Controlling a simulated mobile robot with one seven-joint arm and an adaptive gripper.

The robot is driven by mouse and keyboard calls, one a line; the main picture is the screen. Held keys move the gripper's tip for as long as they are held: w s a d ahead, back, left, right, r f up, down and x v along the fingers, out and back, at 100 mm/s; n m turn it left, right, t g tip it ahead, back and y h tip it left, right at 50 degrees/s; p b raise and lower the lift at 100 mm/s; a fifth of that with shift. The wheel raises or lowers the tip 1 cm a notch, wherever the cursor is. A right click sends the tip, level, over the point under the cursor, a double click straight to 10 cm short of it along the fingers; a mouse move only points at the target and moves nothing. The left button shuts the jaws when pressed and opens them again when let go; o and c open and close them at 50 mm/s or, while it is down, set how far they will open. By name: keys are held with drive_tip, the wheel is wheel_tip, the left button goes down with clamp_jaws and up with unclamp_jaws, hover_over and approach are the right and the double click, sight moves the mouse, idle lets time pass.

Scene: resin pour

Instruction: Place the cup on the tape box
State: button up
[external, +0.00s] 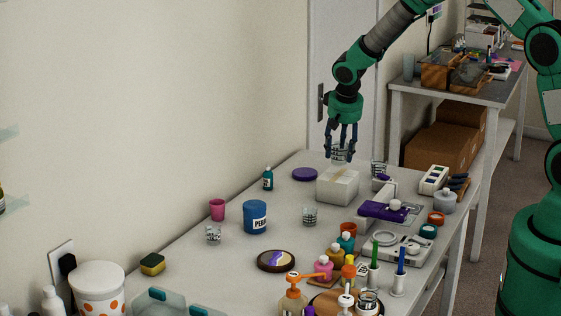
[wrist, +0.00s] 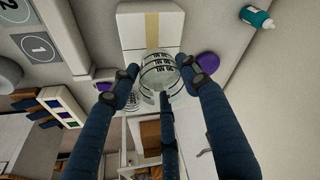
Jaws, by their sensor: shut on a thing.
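My gripper (external: 341,152) is shut on a clear plastic measuring cup (external: 340,157) with dark printed markings. The cup also shows between my blue fingers in the wrist view (wrist: 160,70). The tape box is a white box (external: 338,190) with a tan tape strip along its top; it also shows in the wrist view (wrist: 133,33). The cup appears over or just behind the box's far edge in the external view. I cannot tell whether it touches the box.
Another clear cup (external: 379,168) stands right behind the box, and a further one (external: 310,215) in front. A purple cloth (external: 383,211) is at the right. Bottles crowd the table's near end.

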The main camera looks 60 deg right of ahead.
sight(340, 158)
drive_tip(key=shift+f, duration=1.65)
drive_tip(key=shift+f, duration=0.2)
drive_tip(key=o, duration=1.2)
drive_tip(key=shift+r, duration=0.2)
drive_tip(key=shift+a+r, duration=0.15)
drive_tip(key=shift+r, duration=0.45)
drive_tip(key=v, duration=1)
drive_tip(key=shift+s+r, duration=0.15)
drive_tip(key=shift+r, duration=0.2)
